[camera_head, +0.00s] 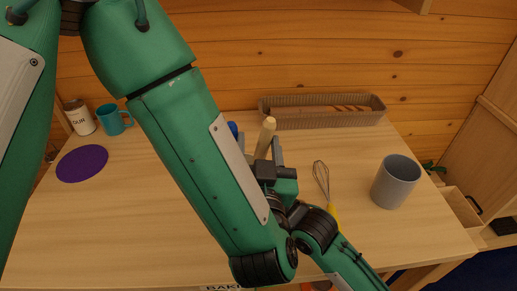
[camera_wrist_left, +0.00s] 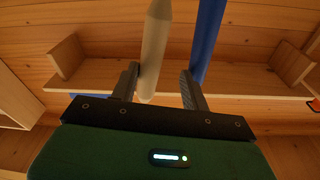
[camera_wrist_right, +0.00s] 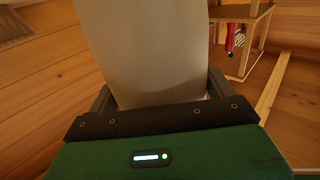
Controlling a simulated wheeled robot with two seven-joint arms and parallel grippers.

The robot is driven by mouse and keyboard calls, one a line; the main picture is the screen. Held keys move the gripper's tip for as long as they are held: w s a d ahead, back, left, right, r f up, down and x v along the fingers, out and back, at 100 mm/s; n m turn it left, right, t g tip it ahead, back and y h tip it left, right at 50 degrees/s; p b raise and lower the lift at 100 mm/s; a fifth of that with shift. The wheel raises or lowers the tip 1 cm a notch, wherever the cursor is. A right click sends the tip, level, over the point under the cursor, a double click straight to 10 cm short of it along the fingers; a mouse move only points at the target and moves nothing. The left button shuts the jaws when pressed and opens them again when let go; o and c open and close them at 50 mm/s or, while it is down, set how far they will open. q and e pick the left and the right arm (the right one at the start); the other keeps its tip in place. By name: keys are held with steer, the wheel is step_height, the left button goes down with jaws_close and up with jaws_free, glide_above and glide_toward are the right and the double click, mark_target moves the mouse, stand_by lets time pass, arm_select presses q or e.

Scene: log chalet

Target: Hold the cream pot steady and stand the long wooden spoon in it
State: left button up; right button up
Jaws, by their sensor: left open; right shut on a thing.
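The wooden spoon's pale shaft (camera_head: 265,138) rises at mid-table in the head view; its lower part is hidden by my left arm. My left gripper (camera_head: 263,152) is open around it. In the left wrist view the spoon (camera_wrist_left: 153,50) lies between the fingers, close to the left one. A blue shaft (camera_wrist_left: 208,38) passes close by the other finger. In the right wrist view my right gripper (camera_wrist_right: 160,95) is shut on a smooth pale thing, seemingly the cream pot (camera_wrist_right: 145,50). In the head view I cannot make out that pot or the right gripper.
A grey crock (camera_head: 393,184) stands at the right, beside a whisk (camera_head: 321,178). A long basket (camera_head: 350,120) lies along the back. A flour jar (camera_head: 80,119), teal mug (camera_head: 110,121) and purple disc (camera_head: 82,164) are at the left. The table's front left is clear.

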arm_select(q)
step_height(320, 180, up, 9)
stand_by(0.4)
stand_by(0.8)
arm_select(e)
steer(key=o, duration=0.9)
steer(key=shift+o, duration=0.2)
